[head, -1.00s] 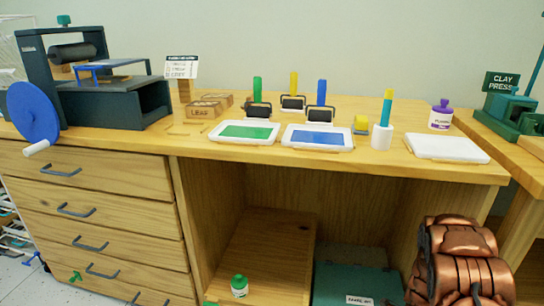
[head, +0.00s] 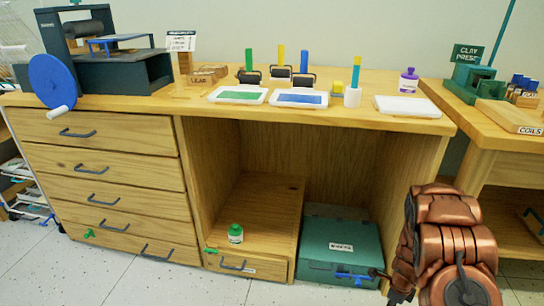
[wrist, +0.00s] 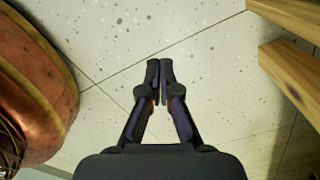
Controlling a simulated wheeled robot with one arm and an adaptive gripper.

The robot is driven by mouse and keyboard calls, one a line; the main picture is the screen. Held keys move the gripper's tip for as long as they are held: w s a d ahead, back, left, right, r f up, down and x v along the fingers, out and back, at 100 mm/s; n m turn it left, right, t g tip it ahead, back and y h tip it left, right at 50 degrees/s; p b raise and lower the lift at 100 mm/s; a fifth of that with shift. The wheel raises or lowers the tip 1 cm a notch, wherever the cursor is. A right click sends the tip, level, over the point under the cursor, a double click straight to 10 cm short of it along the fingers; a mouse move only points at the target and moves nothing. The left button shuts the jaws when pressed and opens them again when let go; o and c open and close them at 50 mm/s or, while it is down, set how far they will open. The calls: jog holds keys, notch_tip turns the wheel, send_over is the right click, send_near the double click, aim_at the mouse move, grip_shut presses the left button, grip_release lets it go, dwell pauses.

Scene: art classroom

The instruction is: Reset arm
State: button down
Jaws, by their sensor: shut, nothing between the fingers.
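My gripper (wrist: 160,80) points down over the speckled floor in the wrist view. Its two dark fingers are together at the tips with nothing between them. In the head view my copper-coloured arm is folded at the lower right, in front of the right end of the wooden desk (head: 420,165). The gripper itself does not show clearly there.
The desktop holds a press (head: 110,70), a green ink tray (head: 238,101), a blue ink tray (head: 300,104) and a white tray (head: 407,113). Below are a green-capped jar (head: 236,233) and a teal box (head: 325,235). Another table (head: 490,135) stands at right. The front floor is clear.

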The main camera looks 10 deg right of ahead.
jog(key=s+a+r+n+p, duration=0.1)
jog(key=a+r+n+p, duration=0.45)
jog(key=r, duration=1.05)
jog(key=s+a+r+n+p, duration=0.25)
jog(key=a+r+p, duration=0.5)
jog(key=r, duration=0.85)
jog(key=a+r+n+p, duration=0.5)
jog(key=r+p, duration=0.3)
jog(key=r, duration=0.8)
jog(key=s+a+r+n+p, duration=0.4)
jog(key=s+r+p, duration=0.2)
jog(key=r, duration=0.4)
jog(key=s+a+r+n+g+p, duration=0.1)
jog(key=s+a+r+n+p, duration=0.3)
jog(key=s+r, duration=0.4)
jog(key=s+a+r+n+p, duration=0.3)
jog(key=s+r+n+p, duration=0.3)
jog(key=r+p, duration=0.3)
notch_tip(320, 180, up, 4)
jog(key=shift+s+a+f+g, duration=0.15)
jog(key=shift+s+a+g, duration=0.25)
jog(key=shift+s, duration=0.3)
